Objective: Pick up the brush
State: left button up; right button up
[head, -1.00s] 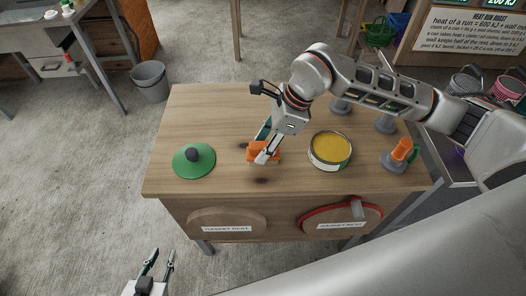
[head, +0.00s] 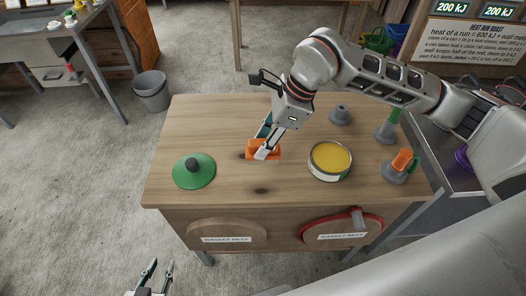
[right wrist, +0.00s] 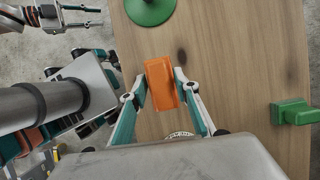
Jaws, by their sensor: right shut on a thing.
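The brush (head: 263,149) shows as an orange block in the head view, near the middle of the wooden table. My right gripper (head: 265,145) is shut on it, and it seems to be a little above the tabletop. In the right wrist view the orange block (right wrist: 161,85) sits between the two fingertips (right wrist: 161,82); its bristles cannot be made out. My left gripper (head: 158,268) is open and empty, low in front of the table at the bottom edge of the head view.
On the table (head: 220,120) are a green lid (head: 194,174) with a dark knob, a yellow-filled tin (head: 330,160), and grey stands, one with an orange piece (head: 402,160). A green block (right wrist: 292,113) shows in the right wrist view. A grey bin (head: 151,92) stands on the floor.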

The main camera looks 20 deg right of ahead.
notch_tip(320, 180, up, 15)
dwell(0.3)
jog(key=o, duration=0.4)
jog(key=shift+f, duration=0.1)
jog(key=shift+c, duration=1.1)
